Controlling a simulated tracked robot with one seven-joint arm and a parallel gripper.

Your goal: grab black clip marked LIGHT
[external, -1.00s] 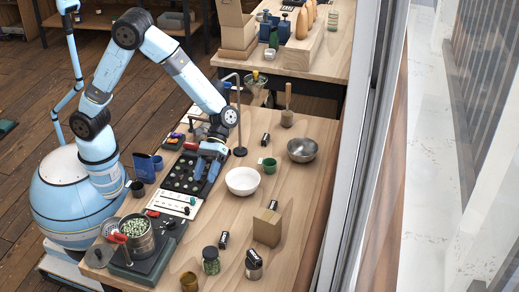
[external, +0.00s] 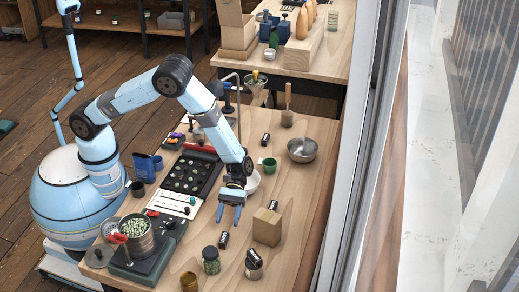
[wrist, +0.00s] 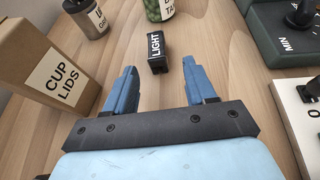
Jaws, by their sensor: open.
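The black clip marked LIGHT (wrist: 157,53) lies on the wooden table in the wrist view, its white label facing up. It sits ahead of my gripper (wrist: 163,72), roughly between the lines of the two blue fingers, which are apart and empty. In the external view my gripper (external: 231,214) hangs above the table with its fingers pointing down. A small black piece with a white label (external: 223,240) lies just below the fingers there and appears to be the same clip.
A cardboard box marked CUP LIDS (wrist: 45,75) stands close to the left finger in the wrist view. A metal canister (wrist: 88,18) and a green-filled jar (wrist: 159,9) stand beyond the clip. A dark MIN unit (wrist: 278,38) and white panel (wrist: 302,107) are on the right.

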